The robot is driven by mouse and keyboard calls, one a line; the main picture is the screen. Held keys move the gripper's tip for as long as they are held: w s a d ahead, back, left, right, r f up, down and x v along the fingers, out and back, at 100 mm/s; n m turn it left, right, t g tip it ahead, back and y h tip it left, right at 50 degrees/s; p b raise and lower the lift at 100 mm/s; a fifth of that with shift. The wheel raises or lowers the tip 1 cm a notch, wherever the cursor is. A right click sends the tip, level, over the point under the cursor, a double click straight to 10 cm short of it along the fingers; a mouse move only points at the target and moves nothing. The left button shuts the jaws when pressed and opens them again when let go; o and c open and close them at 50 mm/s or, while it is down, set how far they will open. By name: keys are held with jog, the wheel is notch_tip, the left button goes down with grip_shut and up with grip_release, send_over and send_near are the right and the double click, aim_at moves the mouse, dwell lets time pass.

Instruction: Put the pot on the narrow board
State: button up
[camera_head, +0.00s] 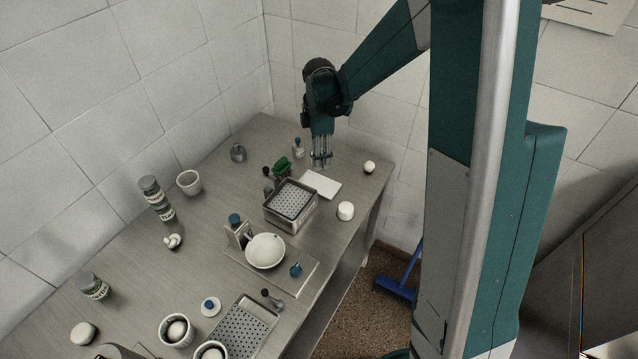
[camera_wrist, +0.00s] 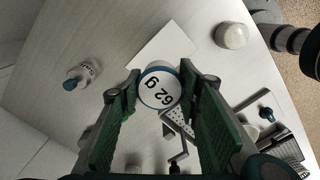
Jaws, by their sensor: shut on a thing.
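My gripper (camera_wrist: 158,85) is shut on a small round pot (camera_wrist: 160,86), which has a white face, a blue rim and the mark "62 g". In the head view my gripper (camera_head: 320,163) points down near the far end of the table, and the pot is mostly hidden by the fingers. A flat white board (camera_head: 322,186) lies just in front of my gripper. In the wrist view the white board (camera_wrist: 170,42) shows behind the pot, which overlaps its near edge. The pot's height above the table is unclear.
A perforated basket (camera_head: 273,217) stands beside the white board. A small blue-capped bottle (camera_head: 298,150), a white egg-like thing (camera_head: 369,167) and a white round container (camera_head: 345,211) stand nearby. A wider board (camera_head: 301,283) bears a white bowl (camera_head: 265,250). Bare tabletop lies left of the bottle.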

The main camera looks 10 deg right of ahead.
send_over(319, 183)
jog(key=shift+s+f, duration=0.1)
jog(key=shift+f, duration=3)
jog(key=shift+f, duration=0.1)
jog(key=shift+f, duration=1.8)
jog(key=shift+f+b, duration=0.15)
jog(key=shift+b, duration=0.25)
jog(key=o, duration=0.9)
jog(key=shift+r, duration=0.2)
jog(key=shift+r+p, duration=0.45)
jog(key=shift+r, duration=5.55)
jog(key=shift+r, duration=0.1)
